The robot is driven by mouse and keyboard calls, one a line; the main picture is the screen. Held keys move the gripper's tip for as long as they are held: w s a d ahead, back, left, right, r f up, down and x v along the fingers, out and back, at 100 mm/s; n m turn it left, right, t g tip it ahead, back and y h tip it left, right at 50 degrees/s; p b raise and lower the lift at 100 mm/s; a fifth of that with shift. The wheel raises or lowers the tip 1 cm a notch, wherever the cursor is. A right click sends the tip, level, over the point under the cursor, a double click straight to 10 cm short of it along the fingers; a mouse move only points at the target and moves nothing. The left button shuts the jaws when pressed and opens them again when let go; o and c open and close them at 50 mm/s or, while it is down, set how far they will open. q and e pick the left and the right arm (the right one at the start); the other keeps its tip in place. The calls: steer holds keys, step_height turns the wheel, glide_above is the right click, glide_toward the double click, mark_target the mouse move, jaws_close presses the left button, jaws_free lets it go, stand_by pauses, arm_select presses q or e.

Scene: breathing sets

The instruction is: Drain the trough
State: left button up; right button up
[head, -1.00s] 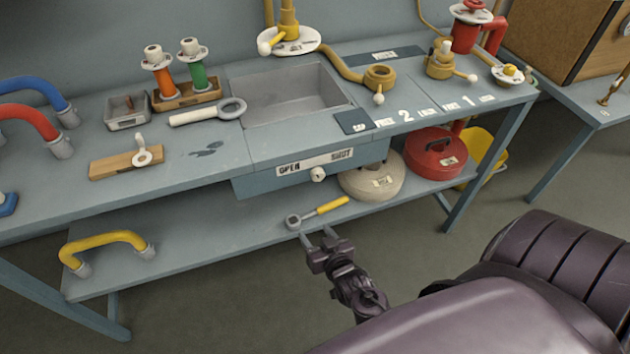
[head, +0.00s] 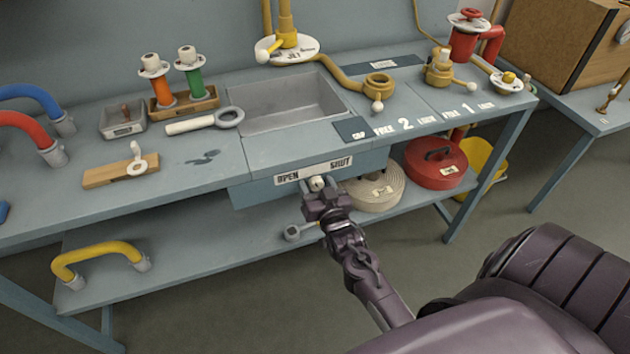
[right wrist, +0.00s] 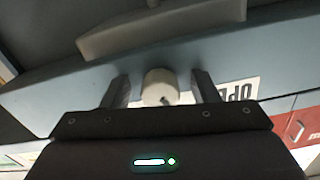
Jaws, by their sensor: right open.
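The grey trough (head: 285,105) is sunk into the bench top. Below it, the bench front carries a label plate (head: 300,175) reading OPEN and SHUT, with a pale round knob (head: 317,182) near its lower edge. My right gripper (head: 318,187) is at the knob, its jaws open. In the right wrist view the knob (right wrist: 160,86) sits between the two fingers (right wrist: 160,90), with a gap showing on each side. Whether the trough holds water I cannot tell. My left gripper is not in view.
A grey-headed tool (head: 293,233) lies there, partly behind my right arm. A yellow curved pipe (head: 98,252) is at the shelf's left. Brass fittings (head: 379,85) stand right of the trough.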

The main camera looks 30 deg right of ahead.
steer(key=c, duration=1)
